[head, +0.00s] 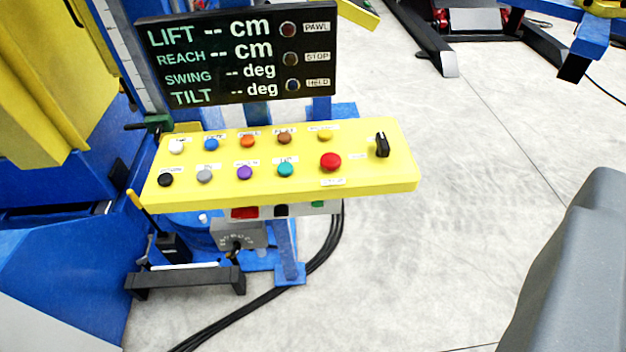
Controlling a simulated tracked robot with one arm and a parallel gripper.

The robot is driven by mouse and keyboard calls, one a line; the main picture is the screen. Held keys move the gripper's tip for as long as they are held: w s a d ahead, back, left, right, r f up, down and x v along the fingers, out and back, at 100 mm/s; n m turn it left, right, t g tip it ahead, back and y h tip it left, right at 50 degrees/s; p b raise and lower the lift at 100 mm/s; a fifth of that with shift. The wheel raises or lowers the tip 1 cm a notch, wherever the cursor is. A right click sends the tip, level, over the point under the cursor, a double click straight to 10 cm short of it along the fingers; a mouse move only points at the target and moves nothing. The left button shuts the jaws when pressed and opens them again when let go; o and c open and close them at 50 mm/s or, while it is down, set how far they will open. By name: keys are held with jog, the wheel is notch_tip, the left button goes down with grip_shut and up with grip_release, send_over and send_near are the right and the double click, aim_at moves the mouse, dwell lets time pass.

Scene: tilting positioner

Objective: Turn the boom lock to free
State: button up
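A yellow control panel (290,192) stands in the middle, tilted toward me. A black rotary knob (382,145) sits at its right end. A grey box (238,234) with a dark knob and small lettering hangs below the panel; the lettering is too small to read surely. A yellow-tipped lever (142,207) rises from a black base at the lower left. I cannot tell which of these is the boom lock, or its setting. My gripper's fingers are not in view; a grey rounded part at the lower right is probably mine.
A black display (236,52) above the panel reads LIFT, REACH, SWING and TILT with dashes. The panel carries several coloured buttons, including a large red one (330,161). Blue and yellow machinery fills the left. Black cables (322,252) run below. Concrete floor (470,230) at right is clear.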

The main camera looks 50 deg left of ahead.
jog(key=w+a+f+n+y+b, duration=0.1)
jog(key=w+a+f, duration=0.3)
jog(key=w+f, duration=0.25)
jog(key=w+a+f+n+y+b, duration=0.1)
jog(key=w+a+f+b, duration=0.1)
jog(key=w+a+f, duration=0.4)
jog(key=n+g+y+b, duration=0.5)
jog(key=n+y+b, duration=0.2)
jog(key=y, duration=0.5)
send_near(280, 216)
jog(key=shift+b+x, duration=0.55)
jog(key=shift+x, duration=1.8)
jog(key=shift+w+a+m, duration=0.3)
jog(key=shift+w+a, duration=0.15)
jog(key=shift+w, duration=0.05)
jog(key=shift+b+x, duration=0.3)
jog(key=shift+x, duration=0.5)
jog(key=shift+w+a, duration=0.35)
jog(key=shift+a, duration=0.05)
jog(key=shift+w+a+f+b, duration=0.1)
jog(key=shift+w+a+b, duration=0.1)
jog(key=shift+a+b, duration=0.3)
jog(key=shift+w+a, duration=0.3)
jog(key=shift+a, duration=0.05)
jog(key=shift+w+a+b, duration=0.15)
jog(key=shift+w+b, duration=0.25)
jog(key=shift+b, duration=0.05)
